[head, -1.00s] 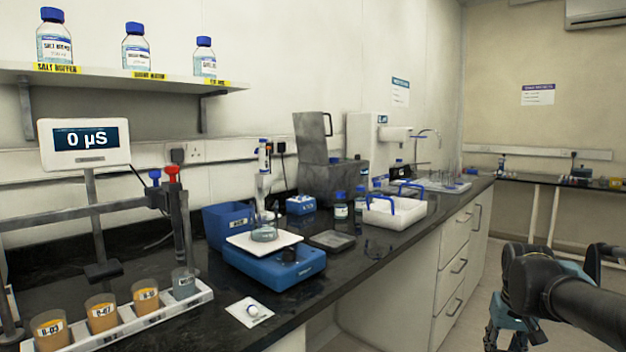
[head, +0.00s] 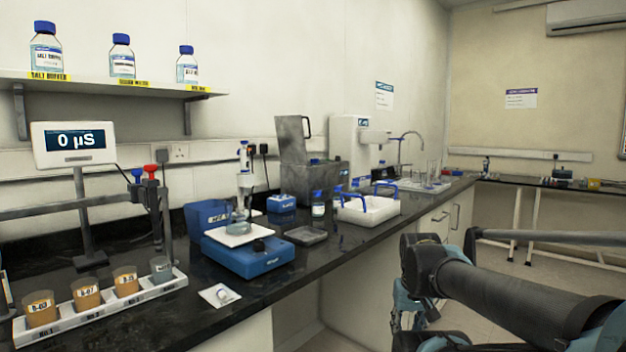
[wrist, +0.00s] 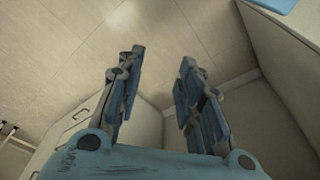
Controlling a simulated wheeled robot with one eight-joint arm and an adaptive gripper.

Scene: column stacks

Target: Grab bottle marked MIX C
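No label reading MIX C can be made out. Three larger blue-capped bottles stand on the wall shelf: left (head: 46,48), middle (head: 122,58) and right (head: 187,66). The left one's shelf tag reads SALT BUFFER. My gripper (wrist: 160,68) shows in the wrist view with its two fingers apart and nothing between them, above the floor beside the white cabinets. In the head view my arm is at the lower right, away from the bench.
On the bench (head: 215,317) are a blue balance (head: 248,257), a white tray with blue handles (head: 368,211), a rack of amber cups (head: 160,288) and a meter reading 0 µS (head: 73,144). White drawers (head: 433,224) front the bench. Floor to the right is open.

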